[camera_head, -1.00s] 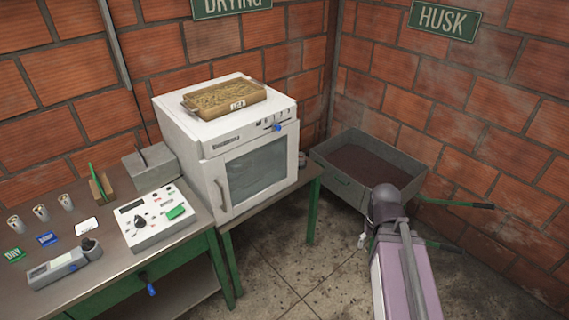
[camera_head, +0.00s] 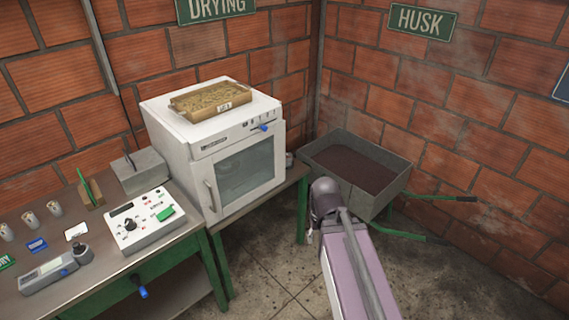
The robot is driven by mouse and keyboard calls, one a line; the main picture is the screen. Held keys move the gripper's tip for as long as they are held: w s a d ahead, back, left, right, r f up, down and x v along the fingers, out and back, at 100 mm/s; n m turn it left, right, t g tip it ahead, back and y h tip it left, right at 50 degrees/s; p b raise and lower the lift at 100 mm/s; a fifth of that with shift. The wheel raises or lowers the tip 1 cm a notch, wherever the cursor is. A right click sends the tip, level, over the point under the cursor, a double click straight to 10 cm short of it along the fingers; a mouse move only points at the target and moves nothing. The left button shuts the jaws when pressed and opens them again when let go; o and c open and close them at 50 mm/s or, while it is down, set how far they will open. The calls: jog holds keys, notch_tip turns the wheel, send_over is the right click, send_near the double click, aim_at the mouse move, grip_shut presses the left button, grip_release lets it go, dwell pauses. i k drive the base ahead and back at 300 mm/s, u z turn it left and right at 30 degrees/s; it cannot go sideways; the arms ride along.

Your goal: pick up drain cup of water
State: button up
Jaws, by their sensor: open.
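I cannot make out a drain cup of water for certain. A small grey cup-like thing (camera_head: 289,160) stands on the table just right of the white oven, partly hidden by it; I cannot tell what it holds. Several small pale cups (camera_head: 30,220) stand at the left on the bench. My arm reaches up from the lower right, in front of the husk cart. My gripper is not clearly seen; the arm hides it.
The white drying oven (camera_head: 228,176) carries a tray (camera_head: 212,99) on top. A control box (camera_head: 141,220) and a meter (camera_head: 57,268) lie on the bench. The husk cart (camera_head: 397,181) stands in the corner, its green handles reaching right. Bare floor (camera_head: 270,270) lies in front.

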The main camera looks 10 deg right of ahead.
aim_at(289, 156)
jog(key=z, duration=0.05)
jog(key=i, duration=1)
jog(key=u, duration=0.05)
